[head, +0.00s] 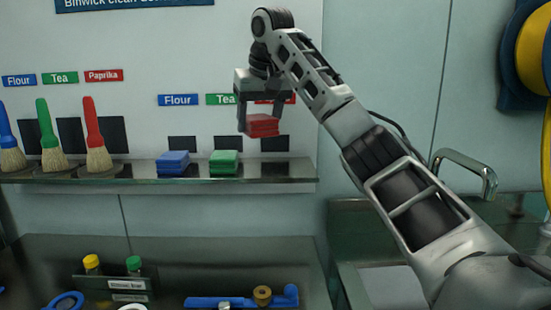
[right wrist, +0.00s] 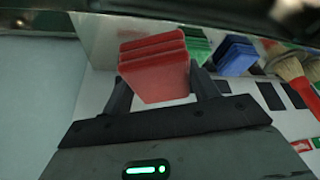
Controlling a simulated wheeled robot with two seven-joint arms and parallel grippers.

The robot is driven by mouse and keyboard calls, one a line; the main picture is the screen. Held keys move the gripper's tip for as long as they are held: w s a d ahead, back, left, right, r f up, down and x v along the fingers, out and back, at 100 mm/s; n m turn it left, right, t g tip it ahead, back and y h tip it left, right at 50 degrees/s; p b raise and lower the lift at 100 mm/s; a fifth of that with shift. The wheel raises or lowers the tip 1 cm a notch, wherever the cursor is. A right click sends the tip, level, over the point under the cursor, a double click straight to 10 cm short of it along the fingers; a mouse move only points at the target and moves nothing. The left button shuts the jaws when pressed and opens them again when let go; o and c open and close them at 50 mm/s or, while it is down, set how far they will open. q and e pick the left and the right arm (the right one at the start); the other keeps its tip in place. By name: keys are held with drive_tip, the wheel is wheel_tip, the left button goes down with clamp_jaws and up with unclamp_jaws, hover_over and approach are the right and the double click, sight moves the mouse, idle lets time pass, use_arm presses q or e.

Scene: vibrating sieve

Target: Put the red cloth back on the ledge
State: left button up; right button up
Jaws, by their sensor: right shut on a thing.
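The folded red cloth (head: 263,125) is held between the fingers of my right gripper (head: 260,118), above the right end of the steel ledge (head: 300,176). A gap shows between the cloth and the ledge. In the right wrist view the red cloth (right wrist: 155,70) sits between the two dark fingers. A blue cloth (head: 173,162) and a green cloth (head: 224,163) lie folded on the ledge to the left. A dark panel (head: 275,144) is on the wall below the red cloth. My left gripper is not in view.
Blue, green and red (head: 94,140) brushes stand on the ledge's left part. Wall labels read Flour, Tea and Paprika; the rightmost is mostly hidden by my gripper. A lower bench (head: 230,255) holds a blue tool (head: 215,302) and capped bottles. A metal handle (head: 470,165) juts out at right.

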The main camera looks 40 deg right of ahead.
sight(268, 115)
drive_tip(key=d, duration=0.1)
drive_tip(key=d+p, duration=0.1)
drive_tip(key=w+d+f, duration=0.1)
drive_tip(key=shift+w+d+f, duration=0.1)
drive_tip(key=shift+d, duration=0.05)
drive_tip(key=d+f, duration=0.1)
drive_tip(key=f, duration=0.1)
drive_tip(key=w+d+f+p, duration=0.1)
drive_tip(key=d+f, duration=0.1)
drive_tip(key=f, duration=0.1)
drive_tip(key=shift+w+d, duration=0.2)
drive_tip(key=f, duration=0.1)
drive_tip(key=d+f, duration=0.1)
drive_tip(key=f, duration=0.1)
drive_tip(key=shift+w+f, duration=0.15)
drive_tip(key=shift+f, duration=0.45)
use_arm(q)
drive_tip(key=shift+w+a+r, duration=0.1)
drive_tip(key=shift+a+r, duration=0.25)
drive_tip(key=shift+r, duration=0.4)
use_arm(e)
drive_tip(key=shift+f, duration=0.1)
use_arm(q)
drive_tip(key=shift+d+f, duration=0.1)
use_arm(e)
drive_tip(key=o, duration=0.9)
